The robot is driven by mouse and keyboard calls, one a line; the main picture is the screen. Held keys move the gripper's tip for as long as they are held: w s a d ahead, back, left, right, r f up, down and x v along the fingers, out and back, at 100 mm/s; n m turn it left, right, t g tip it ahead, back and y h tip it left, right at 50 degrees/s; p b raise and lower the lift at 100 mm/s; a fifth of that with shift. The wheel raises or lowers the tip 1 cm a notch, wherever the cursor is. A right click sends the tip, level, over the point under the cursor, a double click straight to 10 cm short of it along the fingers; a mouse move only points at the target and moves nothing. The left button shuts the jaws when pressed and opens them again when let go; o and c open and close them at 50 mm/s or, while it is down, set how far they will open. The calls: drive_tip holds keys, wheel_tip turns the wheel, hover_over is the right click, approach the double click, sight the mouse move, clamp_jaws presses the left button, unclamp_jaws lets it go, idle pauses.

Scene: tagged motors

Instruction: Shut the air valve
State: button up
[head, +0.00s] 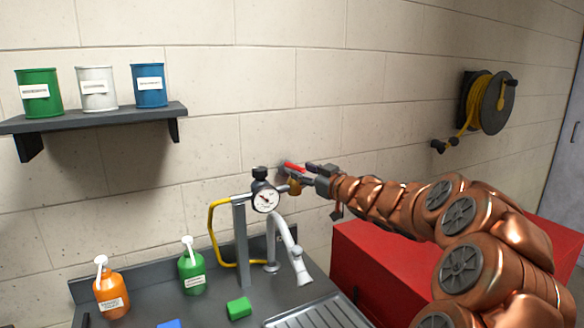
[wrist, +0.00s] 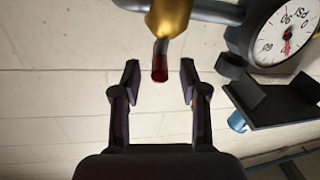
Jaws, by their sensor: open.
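The air valve has a brass body (head: 295,187) on the pipe to the right of the round pressure gauge (head: 264,197). Its red lever (head: 291,166) shows beside my gripper (head: 301,172). In the wrist view the brass body (wrist: 168,14) is at the top, and the red-tipped lever (wrist: 159,68) points down toward my gripper (wrist: 159,82). The two fingers are open, one to each side of the lever tip, with gaps on both sides. In the head view the fingers partly hide the valve and lever.
A grey post (head: 241,245) and yellow hose (head: 215,229) stand by the gauge. Below are a faucet (head: 291,243), an orange bottle (head: 111,293) and a green bottle (head: 192,272). A shelf (head: 100,119) holds cans. A red cabinet (head: 372,277) is under my arm.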

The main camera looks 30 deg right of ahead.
sight(289, 165)
drive_tip(key=shift+w+a+p, duration=0.15)
drive_tip(key=shift+w+p, duration=0.05)
drive_tip(key=shift+w, duration=1.15)
drive_tip(key=shift+w+a+p, duration=0.1)
drive_tip(key=shift+w+p, duration=0.1)
drive_tip(key=shift+w, duration=1.1)
clamp_jaws()
